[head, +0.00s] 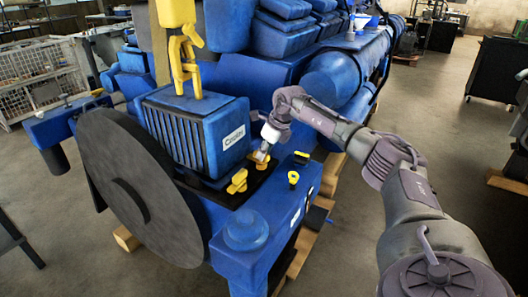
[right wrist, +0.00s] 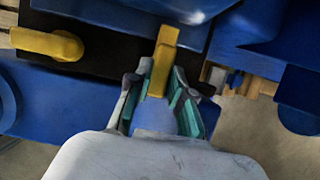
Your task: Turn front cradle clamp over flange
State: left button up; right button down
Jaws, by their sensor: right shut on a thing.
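My right gripper (head: 262,156) reaches down beside the blue ribbed housing (head: 222,137). In the right wrist view its fingers (right wrist: 158,102) are closed around a yellow clamp bar (right wrist: 163,52). The bar points away from me, over the black plate (right wrist: 105,56) towards the blue edge above it. Whether it overlaps a flange, I cannot tell. A second yellow clamp (head: 238,181) sits on the plate to the left of the gripper. It also shows in the right wrist view (right wrist: 48,43), lying sideways. My left gripper is out of view.
A big dark disc (head: 137,190) is at the left. Wooden blocks (head: 303,245) lie below; the floor at right is open.

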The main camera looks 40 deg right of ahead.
jog(key=shift+d+r, duration=0.1)
dwell(0.4)
jog(key=c, duration=1)
grip_release()
jog(key=shift+c, duration=0.2)
jog(key=v, duration=1.2)
jog(key=shift+s, duration=0.1)
